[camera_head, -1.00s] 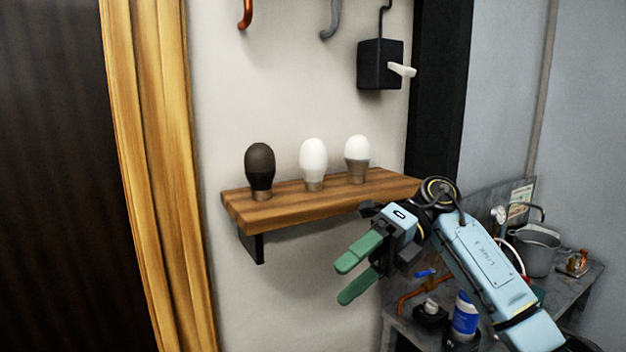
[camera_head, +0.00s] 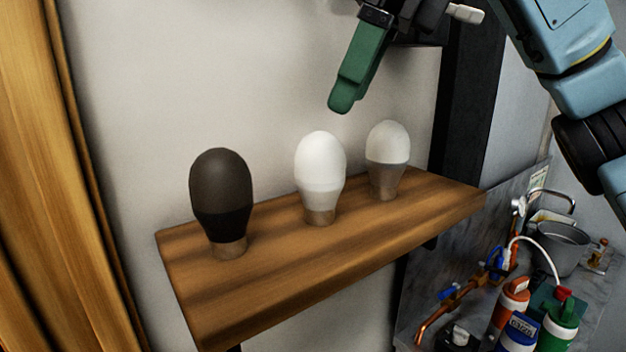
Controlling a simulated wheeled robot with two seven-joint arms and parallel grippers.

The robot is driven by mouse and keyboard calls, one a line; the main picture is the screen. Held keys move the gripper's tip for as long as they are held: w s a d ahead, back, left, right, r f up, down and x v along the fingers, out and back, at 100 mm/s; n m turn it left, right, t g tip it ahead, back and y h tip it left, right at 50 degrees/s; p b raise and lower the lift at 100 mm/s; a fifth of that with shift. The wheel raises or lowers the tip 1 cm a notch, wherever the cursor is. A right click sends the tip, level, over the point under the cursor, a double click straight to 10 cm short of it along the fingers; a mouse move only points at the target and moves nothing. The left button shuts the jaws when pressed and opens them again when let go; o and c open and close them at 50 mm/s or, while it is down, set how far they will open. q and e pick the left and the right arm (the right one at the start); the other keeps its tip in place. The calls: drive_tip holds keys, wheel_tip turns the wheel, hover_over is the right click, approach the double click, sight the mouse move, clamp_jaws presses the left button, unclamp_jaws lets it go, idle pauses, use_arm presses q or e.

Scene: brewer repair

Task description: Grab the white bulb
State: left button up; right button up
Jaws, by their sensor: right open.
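Three bulbs stand upright in a row on a wooden wall shelf (camera_head: 300,268). The white bulb (camera_head: 319,168) is in the middle, with a copper-coloured base. A black bulb (camera_head: 221,190) stands to its left. A bulb with a white top and a grey lower part (camera_head: 388,152) stands to its right. My right gripper (camera_head: 345,98) is above the middle white bulb, pointing down, open and apart from it. Its green fingers overlap in this view, and nothing shows between them. My left gripper is out of view.
A dark box with a white lever (camera_head: 466,13) is on the wall behind my right gripper. A workbench at lower right holds several bottles (camera_head: 510,300), a metal bucket (camera_head: 562,246) and copper pipes. A wooden frame (camera_head: 50,180) borders the left.

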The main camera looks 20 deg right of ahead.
sight(332, 138)
drive_tip(key=x, duration=0.6)
drive_tip(key=shift+s+f, duration=0.1)
drive_tip(key=shift+a+f, duration=0.2)
drive_tip(key=shift+f, duration=0.25)
drive_tip(key=x, duration=0.3)
drive_tip(key=shift+w+f, duration=0.3)
drive_tip(key=shift+w, duration=0.1)
drive_tip(key=shift+w+a+f, duration=0.1)
drive_tip(key=shift+f, duration=0.35)
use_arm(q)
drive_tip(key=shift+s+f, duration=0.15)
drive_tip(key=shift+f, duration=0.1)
use_arm(e)
drive_tip(key=shift+c, duration=0.6)
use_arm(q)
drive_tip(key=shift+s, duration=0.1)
use_arm(e)
drive_tip(key=c, duration=1)
